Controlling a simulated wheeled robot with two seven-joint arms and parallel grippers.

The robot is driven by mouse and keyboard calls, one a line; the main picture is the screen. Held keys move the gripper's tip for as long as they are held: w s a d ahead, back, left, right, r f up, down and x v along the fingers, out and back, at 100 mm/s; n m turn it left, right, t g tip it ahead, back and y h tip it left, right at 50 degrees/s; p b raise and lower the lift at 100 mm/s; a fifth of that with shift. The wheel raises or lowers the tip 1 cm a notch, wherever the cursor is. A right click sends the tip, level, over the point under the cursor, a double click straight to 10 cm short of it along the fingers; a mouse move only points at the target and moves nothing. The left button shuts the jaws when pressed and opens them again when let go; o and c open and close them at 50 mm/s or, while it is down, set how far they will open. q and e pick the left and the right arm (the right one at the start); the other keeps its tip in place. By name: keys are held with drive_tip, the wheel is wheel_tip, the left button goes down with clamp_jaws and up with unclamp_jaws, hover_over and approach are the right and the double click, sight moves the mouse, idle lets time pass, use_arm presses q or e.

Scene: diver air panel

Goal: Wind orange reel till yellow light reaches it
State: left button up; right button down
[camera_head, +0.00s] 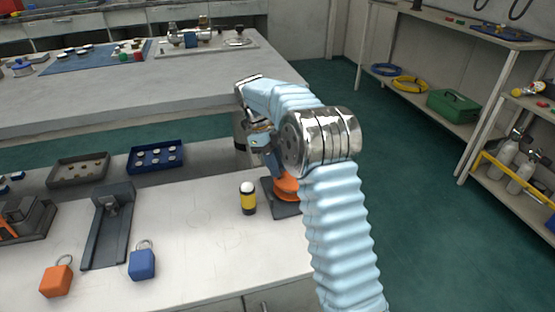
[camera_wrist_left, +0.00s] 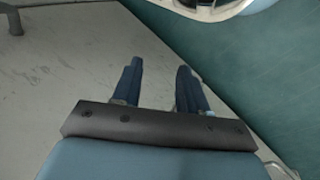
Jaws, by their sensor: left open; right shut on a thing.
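The orange reel (camera_head: 284,189) sits on a dark base plate at the right part of the near white table, partly hidden by my right arm. The yellow light (camera_head: 248,199), a small upright yellow cylinder with a white top and black base, stands just left of the reel, apart from it. My right gripper (camera_head: 262,142) is above the reel, shut on a part of it; the grip itself is mostly hidden by the wrist. My left gripper (camera_wrist_left: 158,72) shows only in the left wrist view, open and empty over a pale surface.
An orange padlock (camera_head: 56,280) and a blue padlock (camera_head: 143,264) lie at the table's front left, near a grey channel-shaped stand (camera_head: 108,228). A blue tray (camera_head: 157,158) and a grey tray (camera_head: 79,170) stand behind. The table between blue padlock and yellow light is clear.

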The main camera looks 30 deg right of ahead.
drive_tip(key=shift+w+d+m+p, duration=0.15)
drive_tip(key=shift+m+p, duration=0.2)
drive_tip(key=shift+m, duration=0.25)
drive_tip(key=c, duration=1)
unclamp_jaws()
